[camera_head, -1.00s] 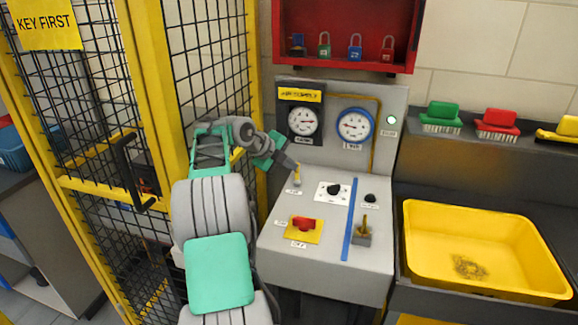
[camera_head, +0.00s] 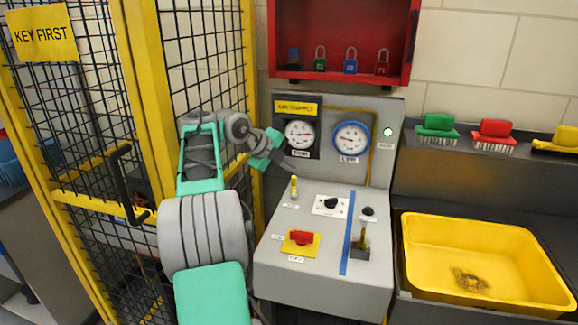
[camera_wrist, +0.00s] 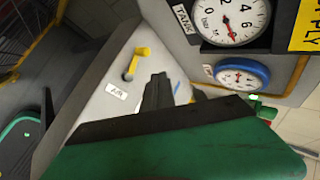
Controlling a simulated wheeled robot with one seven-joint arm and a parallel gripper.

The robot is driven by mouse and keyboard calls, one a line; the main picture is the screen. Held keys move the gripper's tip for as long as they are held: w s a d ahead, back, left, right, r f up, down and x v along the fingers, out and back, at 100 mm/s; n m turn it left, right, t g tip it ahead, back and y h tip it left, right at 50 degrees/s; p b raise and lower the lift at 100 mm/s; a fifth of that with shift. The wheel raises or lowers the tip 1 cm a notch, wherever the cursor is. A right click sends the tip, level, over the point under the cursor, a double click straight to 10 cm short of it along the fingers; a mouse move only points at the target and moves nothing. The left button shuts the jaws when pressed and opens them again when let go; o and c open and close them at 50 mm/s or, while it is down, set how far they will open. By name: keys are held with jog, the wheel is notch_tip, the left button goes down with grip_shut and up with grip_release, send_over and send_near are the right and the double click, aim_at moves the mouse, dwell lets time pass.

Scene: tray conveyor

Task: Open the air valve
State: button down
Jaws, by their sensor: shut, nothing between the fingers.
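The air valve is a small yellow lever (camera_head: 294,187) standing up near the back left of the grey sloped console. In the wrist view the yellow lever (camera_wrist: 138,60) shows its bent handle beside a white AIR label (camera_wrist: 117,91). My gripper (camera_head: 291,169) is just above and behind the lever in the head view, close to it. In the wrist view the dark fingers of my gripper (camera_wrist: 160,90) are together and empty, to the right of the lever with a visible gap. The tank gauge (camera_wrist: 230,20) and the blue-rimmed gauge (camera_wrist: 242,73) stand behind.
The console (camera_head: 325,275) also carries a red switch on yellow (camera_head: 301,237), a black knob (camera_head: 331,203) and a brass lever (camera_head: 362,240). A yellow mesh fence (camera_head: 145,100) is close on the left. A red lock box (camera_head: 343,77) hangs above; a yellow tub (camera_head: 480,292) is right.

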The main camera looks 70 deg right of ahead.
jog(key=s+a+r+b, duration=0.2)
jog(key=s+a+r, duration=0.2)
jog(key=a+r, duration=0.3)
jog(key=a, duration=0.4)
jog(key=shift+s, duration=0.15)
jog(key=shift+r, duration=0.1)
